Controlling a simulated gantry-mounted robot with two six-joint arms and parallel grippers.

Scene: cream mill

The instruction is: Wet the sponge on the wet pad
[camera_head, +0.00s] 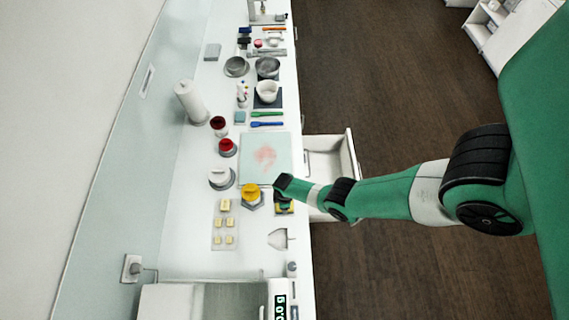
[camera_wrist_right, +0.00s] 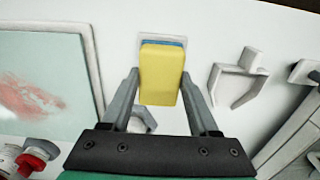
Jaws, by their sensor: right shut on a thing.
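A yellow sponge (camera_wrist_right: 161,76) with a blue layer shows between the fingers of my right gripper (camera_wrist_right: 163,98) in the right wrist view. The gripper is shut on it. A pale pad or holder (camera_wrist_right: 160,37) shows just behind the sponge; I cannot tell whether they touch. In the head view my right gripper (camera_head: 283,192) is at the counter's front edge, and a bit of the sponge (camera_head: 285,209) shows below it. A small light-blue square (camera_head: 240,118) lies farther along the counter; I cannot tell which of these is the wet pad. My left gripper is not in view.
A pale board (camera_head: 264,174) with a reddish smear lies beside my right gripper. A yellow-topped jar (camera_head: 250,190) stands close to the gripper's left. An open drawer (camera_head: 333,158) juts out by the arm. A tray of yellow blocks (camera_head: 218,240) is nearby.

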